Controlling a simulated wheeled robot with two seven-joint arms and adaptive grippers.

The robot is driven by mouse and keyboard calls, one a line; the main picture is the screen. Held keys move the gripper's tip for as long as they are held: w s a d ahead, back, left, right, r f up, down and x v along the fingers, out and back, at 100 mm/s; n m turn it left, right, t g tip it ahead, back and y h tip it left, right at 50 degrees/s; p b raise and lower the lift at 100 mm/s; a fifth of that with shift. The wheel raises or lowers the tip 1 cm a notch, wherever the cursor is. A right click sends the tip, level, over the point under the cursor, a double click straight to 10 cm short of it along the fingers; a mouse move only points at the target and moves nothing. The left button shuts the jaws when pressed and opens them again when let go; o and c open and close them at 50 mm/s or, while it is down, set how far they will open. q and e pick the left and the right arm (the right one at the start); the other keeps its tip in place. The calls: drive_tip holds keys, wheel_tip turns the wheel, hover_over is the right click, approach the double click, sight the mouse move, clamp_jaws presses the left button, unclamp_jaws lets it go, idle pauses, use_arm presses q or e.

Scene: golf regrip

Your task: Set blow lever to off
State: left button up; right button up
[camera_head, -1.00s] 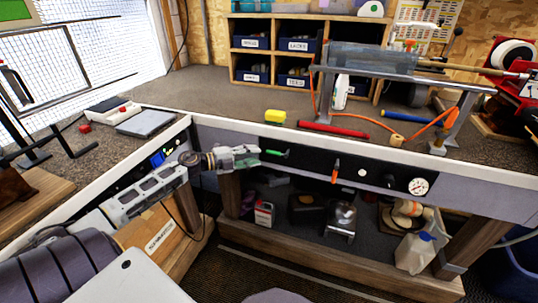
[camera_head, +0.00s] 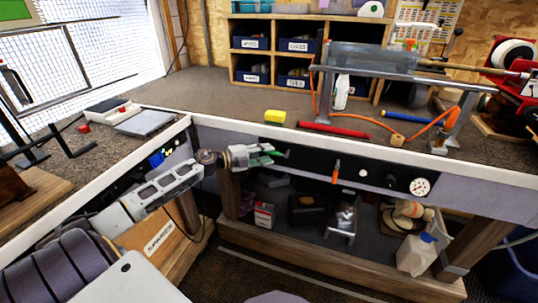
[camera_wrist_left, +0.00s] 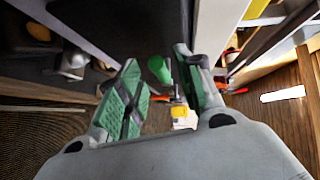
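A dark control panel (camera_head: 312,166) runs along the front of the bench. It bears a green lever (camera_head: 283,154) on the left and an orange lever (camera_head: 336,170) to its right. No label is readable, so I cannot tell which is the blow lever. My left gripper (camera_head: 268,152) is at the green lever, coming from the left. In the left wrist view the green pads of the left gripper (camera_wrist_left: 160,88) are spread apart, with the green lever's handle (camera_wrist_left: 159,69) between them, partly beyond the tips. I cannot tell whether they touch. My right gripper is out of view.
A pressure gauge (camera_head: 420,186) sits at the panel's right. A shelf below holds a white jug (camera_head: 415,255) and other items.

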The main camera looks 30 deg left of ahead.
use_arm(q)
drive_tip(key=shift+x, duration=0.75)
clamp_jaws()
